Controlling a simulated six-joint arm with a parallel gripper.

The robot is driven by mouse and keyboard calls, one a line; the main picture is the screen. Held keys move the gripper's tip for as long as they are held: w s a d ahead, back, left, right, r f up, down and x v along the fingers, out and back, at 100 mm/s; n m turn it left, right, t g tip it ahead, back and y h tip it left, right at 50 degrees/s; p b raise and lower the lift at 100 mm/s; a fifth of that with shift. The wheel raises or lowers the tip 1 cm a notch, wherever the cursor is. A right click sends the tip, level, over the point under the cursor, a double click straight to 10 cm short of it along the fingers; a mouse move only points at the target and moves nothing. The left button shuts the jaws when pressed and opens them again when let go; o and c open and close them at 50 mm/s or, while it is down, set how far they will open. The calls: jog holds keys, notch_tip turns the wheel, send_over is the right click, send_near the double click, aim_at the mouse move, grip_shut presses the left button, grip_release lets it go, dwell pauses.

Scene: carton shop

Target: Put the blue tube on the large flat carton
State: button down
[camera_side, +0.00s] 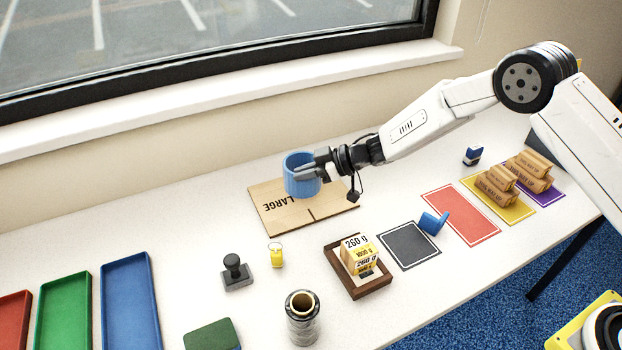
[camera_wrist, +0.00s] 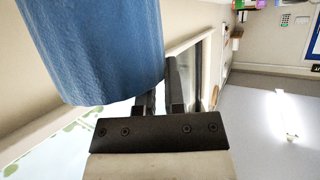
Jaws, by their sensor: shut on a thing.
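The blue tube (camera_side: 301,176) is a wide open cylinder, upright over the large flat carton (camera_side: 275,222), which lies on the table and is marked LARGE. My gripper (camera_side: 316,171) is shut on the wall of the tube from its right side. In the wrist view the blue tube (camera_wrist: 95,50) fills the upper left, beside the fingers of my gripper (camera_wrist: 160,92). I cannot tell whether the tube's bottom touches the carton or is slightly above it.
A dark mat (camera_side: 403,254) and red mat (camera_side: 462,222) lie to the right. Coloured trays (camera_side: 131,306) are at left.

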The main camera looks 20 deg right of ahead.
aim_at(312, 181)
jog(key=shift+w+f, duration=0.1)
jog(key=shift+w+a+f, duration=0.1)
jog(key=shift+w+f, duration=0.05)
jog(key=shift+f, duration=1.55)
jog(key=c, duration=0.7)
grip_release()
jog(key=shift+f, duration=0.1)
jog(key=v, duration=1.2)
